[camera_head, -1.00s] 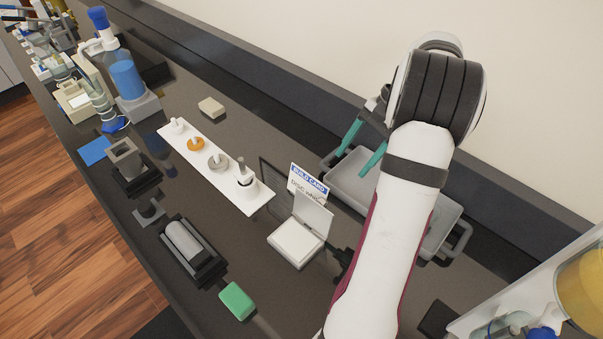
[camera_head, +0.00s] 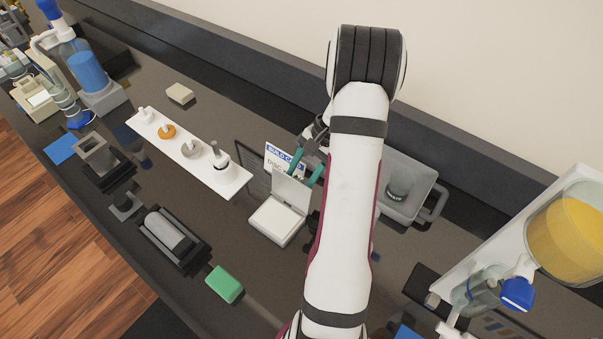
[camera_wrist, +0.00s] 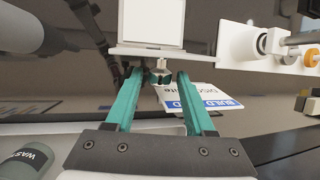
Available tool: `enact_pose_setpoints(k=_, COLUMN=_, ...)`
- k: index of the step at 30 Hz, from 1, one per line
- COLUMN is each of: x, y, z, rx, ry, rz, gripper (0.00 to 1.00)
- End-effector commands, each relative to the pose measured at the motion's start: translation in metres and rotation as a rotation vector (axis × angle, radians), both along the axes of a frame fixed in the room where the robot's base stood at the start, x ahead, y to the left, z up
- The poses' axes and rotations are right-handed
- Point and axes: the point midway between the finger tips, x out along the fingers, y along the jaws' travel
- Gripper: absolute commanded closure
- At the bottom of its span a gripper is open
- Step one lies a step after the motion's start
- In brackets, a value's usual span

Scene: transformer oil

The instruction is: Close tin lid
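The tin is a small white square box (camera_head: 276,221) on the dark bench in the head view. Its lid (camera_head: 291,192) stands up, open, along the back edge. My gripper (camera_head: 307,166) is just behind and above the lid, with its two teal fingers spread. In the wrist view the tin (camera_wrist: 152,24) is at the top, beyond the fingertips. The open gripper (camera_wrist: 157,78) has a small dark knob (camera_wrist: 161,77) between its fingers, not visibly touched by either. Whether the knob belongs to the lid is unclear.
A build card (camera_head: 284,160) stands behind the lid, close to my fingers. A white strip (camera_head: 190,155) with several small parts lies left of the tin. A grey tray (camera_head: 412,207) holding a dark container is at the right. A green block (camera_head: 225,284) lies in front.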

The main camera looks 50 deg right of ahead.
Motion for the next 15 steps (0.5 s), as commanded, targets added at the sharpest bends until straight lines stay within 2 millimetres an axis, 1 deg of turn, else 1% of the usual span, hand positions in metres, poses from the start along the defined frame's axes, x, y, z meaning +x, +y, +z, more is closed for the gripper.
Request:
enact_pose_setpoints(k=1, x=0.0, y=0.0, z=0.0001, rx=0.0, ry=0.0, rz=0.0, gripper=0.57)
enact_pose_setpoints(k=5, x=0.0, y=-0.0001, z=0.0002, rx=0.0, ry=0.0, rz=0.0, gripper=0.8)
enact_pose_setpoints(k=6, x=-0.0001, y=-0.0001, z=0.0003, rx=0.0, ry=0.0, rz=0.0, gripper=0.87)
enact_pose_setpoints(k=8, x=-0.0001, y=-0.0001, z=0.0003, rx=0.0, ry=0.0, rz=0.0, gripper=0.98)
enact_pose_setpoints(k=9, x=-0.0001, y=-0.0001, z=0.0003, rx=0.0, ry=0.0, rz=0.0, gripper=1.0)
enact_pose_setpoints(k=15, x=-0.0001, y=-0.0002, z=0.0005, rx=0.0, ry=0.0, rz=0.0, gripper=1.0)
